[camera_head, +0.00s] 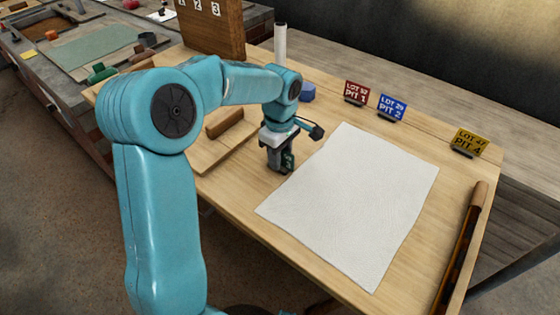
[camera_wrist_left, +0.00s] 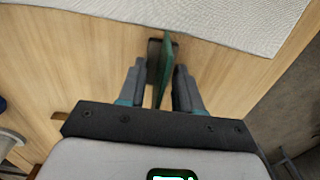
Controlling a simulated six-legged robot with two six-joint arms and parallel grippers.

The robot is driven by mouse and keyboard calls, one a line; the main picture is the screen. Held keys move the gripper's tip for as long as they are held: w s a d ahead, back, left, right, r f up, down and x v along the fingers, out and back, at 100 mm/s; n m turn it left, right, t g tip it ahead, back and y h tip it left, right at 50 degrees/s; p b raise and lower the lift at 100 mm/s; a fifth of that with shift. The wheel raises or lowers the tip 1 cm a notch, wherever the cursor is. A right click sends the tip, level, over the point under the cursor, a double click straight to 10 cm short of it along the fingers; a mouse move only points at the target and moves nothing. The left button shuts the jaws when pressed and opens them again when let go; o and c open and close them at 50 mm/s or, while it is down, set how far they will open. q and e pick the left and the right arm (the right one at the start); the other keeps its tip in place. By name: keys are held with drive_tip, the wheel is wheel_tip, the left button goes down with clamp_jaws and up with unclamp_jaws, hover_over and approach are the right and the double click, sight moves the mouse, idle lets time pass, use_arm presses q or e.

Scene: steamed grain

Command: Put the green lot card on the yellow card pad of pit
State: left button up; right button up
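The green lot card (camera_head: 289,160) stands at the near left side of the white sheet, low at the wooden table. My left gripper (camera_head: 279,165) is down around it. In the left wrist view the green card (camera_wrist_left: 167,62) and its dark foot lie between the two fingers of the gripper (camera_wrist_left: 159,72). I cannot tell whether the fingers press on it. A small yellow pad (camera_head: 28,55) lies on the stone ledge at the far left; I cannot read a pit mark on it. My right gripper is not in view.
The white sheet (camera_head: 350,205) covers much of the table. Red (camera_head: 356,92), blue (camera_head: 392,106) and yellow (camera_head: 468,141) lot cards stand along its back edge. A wooden block (camera_head: 224,122) is left of the gripper. A numbered board (camera_head: 212,30) stands at the back.

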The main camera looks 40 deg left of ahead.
use_arm(q)
drive_tip(key=shift+f, duration=0.1)
clamp_jaws()
idle(0.3)
